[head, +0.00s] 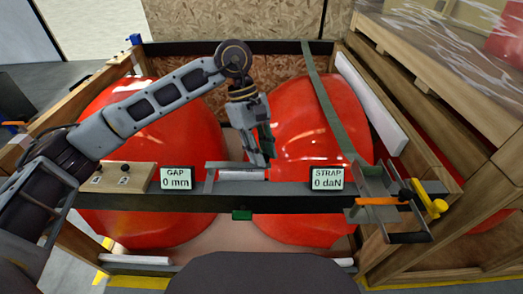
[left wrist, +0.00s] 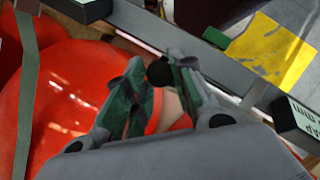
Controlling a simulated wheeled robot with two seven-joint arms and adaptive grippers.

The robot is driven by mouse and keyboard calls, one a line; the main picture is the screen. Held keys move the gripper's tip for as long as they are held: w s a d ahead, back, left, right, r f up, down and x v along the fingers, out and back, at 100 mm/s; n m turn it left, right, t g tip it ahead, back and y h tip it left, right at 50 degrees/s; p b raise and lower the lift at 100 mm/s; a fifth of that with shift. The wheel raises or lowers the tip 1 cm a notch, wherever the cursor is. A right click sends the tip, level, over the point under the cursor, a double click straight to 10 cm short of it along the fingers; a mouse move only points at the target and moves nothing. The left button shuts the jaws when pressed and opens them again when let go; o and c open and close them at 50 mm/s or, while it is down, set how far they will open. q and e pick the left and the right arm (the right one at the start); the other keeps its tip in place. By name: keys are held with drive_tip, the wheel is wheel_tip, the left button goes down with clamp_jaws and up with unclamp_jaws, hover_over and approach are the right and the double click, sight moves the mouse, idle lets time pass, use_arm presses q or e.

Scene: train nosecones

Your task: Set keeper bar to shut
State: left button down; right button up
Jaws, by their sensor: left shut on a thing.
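The keeper bar appears to be the slim grey bar (head: 232,164) above the front beam, between the two displays; its exact outline is hard to tell. My left gripper (head: 266,158) reaches down from above at the right end of this bar. In the left wrist view, the fingers of my left gripper (left wrist: 158,80) close around a round black knob (left wrist: 160,72). The head view hides this knob behind the fingers. My right gripper is not in view.
Two large red nosecones (head: 165,130) (head: 310,130) stand behind the front beam (head: 290,203). The GAP display (head: 177,178) reads 0 mm, the STRAP display (head: 327,179) 0 daN. A green strap (head: 328,100) crosses the right nosecone to a ratchet (head: 385,205) with an orange handle.

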use_arm(q)
drive_tip(key=shift+s, duration=0.1)
drive_tip(key=c, duration=1.2)
unclamp_jaws()
drive_tip(key=shift+s+d, duration=0.1)
drive_tip(key=shift+o, duration=0.2)
drive_tip(key=v, duration=1.2)
drive_tip(key=shift+r, duration=0.1)
